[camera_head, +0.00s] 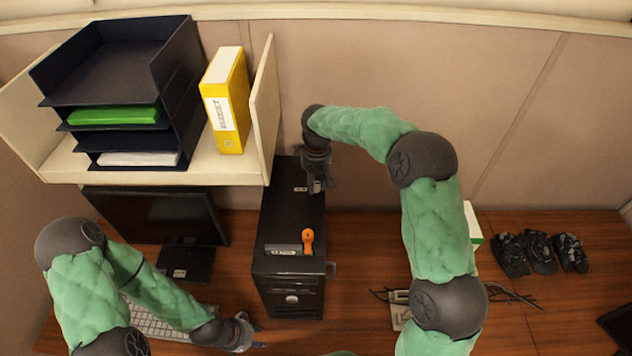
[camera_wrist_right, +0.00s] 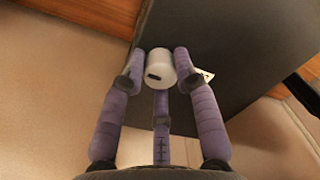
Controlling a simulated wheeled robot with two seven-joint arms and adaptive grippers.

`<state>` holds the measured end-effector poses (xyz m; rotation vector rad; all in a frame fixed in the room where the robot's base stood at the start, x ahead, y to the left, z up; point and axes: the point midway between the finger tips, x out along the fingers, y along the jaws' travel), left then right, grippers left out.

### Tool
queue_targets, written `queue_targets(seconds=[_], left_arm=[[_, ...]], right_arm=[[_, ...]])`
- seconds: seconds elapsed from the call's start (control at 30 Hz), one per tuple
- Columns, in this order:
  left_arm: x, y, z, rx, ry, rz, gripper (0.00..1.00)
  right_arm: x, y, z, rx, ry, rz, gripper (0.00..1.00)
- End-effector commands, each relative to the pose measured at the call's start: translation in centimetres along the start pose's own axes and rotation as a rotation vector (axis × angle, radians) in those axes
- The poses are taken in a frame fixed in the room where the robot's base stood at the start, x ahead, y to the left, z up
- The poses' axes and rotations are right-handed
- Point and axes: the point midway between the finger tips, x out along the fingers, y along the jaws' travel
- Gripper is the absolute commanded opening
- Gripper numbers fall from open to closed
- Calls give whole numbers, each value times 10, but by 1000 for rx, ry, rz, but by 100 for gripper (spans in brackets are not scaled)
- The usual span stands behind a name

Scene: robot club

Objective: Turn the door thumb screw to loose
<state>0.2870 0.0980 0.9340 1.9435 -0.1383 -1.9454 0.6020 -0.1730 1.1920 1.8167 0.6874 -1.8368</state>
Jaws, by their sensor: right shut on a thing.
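A black computer tower (camera_head: 290,220) stands upright on the desk. In the right wrist view, the thumb screw (camera_wrist_right: 160,66), a pale round knob with a short dark mark, sits against the tower's dark panel (camera_wrist_right: 235,60). My right gripper (camera_wrist_right: 160,60) is shut on this knob, with purple fingers at its left and right sides and another below. In the head view my right gripper (camera_head: 317,184) is at the far end of the tower, and the knob is hidden there. My left gripper (camera_head: 250,331) is low near the keyboard, apart from the tower; its opening is unclear.
An orange-handled item (camera_head: 308,241) and a grey labelled piece (camera_head: 283,249) lie on the tower. A shelf (camera_head: 230,172) with black trays (camera_head: 125,80) and a yellow binder (camera_head: 228,105) is at upper left. A monitor (camera_head: 140,215) and keyboard (camera_head: 158,323) are left of the tower.

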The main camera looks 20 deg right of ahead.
Motion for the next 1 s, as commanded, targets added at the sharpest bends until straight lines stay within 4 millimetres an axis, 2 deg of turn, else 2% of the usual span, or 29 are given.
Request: queue_targets(seconds=[0.53,0.57,0.6,0.63,1.0], left_arm=[[-1,0,0,0,0,0,40],[-1,0,0,0,0,0,40],[-1,0,0,0,0,0,40],[-1,0,0,0,0,0,40],[0,0,0,0,0,0,40]], right_arm=[[-3,1,-2,-22,6,5,0],[-3,1,-2,-22,6,5,39],[-3,1,-2,-22,6,5,50],[-3,1,-2,-22,6,4,54],[-3,0,-1,-21,2,2,54]])
